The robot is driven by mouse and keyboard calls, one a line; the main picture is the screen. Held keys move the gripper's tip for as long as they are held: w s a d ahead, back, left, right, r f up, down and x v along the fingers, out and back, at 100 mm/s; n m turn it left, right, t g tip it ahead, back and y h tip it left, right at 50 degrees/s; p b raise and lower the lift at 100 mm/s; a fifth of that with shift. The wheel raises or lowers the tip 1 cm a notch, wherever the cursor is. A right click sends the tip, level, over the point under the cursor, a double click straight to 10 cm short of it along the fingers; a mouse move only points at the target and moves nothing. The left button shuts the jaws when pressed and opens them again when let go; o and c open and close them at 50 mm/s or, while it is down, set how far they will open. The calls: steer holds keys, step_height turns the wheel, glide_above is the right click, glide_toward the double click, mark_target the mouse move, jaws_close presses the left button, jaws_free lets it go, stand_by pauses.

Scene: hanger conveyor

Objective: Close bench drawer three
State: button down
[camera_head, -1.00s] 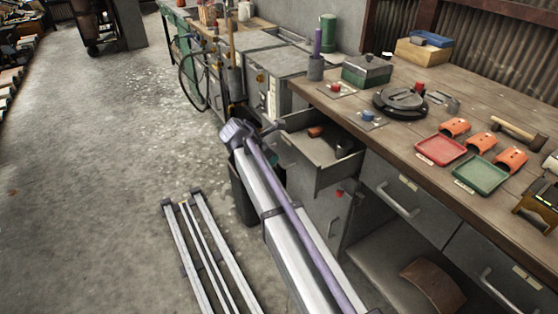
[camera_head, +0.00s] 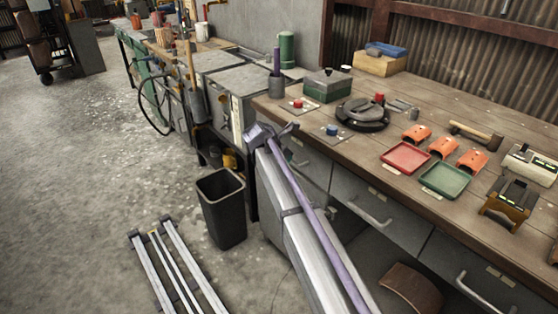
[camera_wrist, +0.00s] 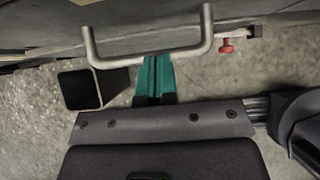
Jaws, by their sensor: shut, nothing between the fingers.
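The grey bench drawer at the left end (camera_head: 308,160) sits in line with the bench front, with no open interior showing. My arm partly hides it, and I cannot read its number. In the wrist view, a metal bar handle (camera_wrist: 150,58) spans the top, on the grey front. My gripper (camera_wrist: 154,62) has teal fingers pressed together, empty, with their tips at the handle's bar. I cannot tell whether they touch it. The gripper's fingers are hidden in the head view.
A black bin (camera_head: 222,208) stands on the floor left of the bench; a red knob (camera_wrist: 227,45) is right of the handle in the wrist view. Other grey drawers (camera_head: 382,208) are shut. Red (camera_head: 405,158) and green (camera_head: 446,180) trays lie on the bench.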

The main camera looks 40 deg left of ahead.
stand_by(0.4)
steer(key=s+f+p+v, duration=0.1)
steer(key=s+p+v, duration=0.1)
steer(key=p+v, duration=0.6)
steer(key=v, duration=0.4)
steer(key=shift+s+a+r+p, duration=0.15)
steer(key=shift+s+a+p, duration=0.15)
steer(key=shift+a, duration=0.05)
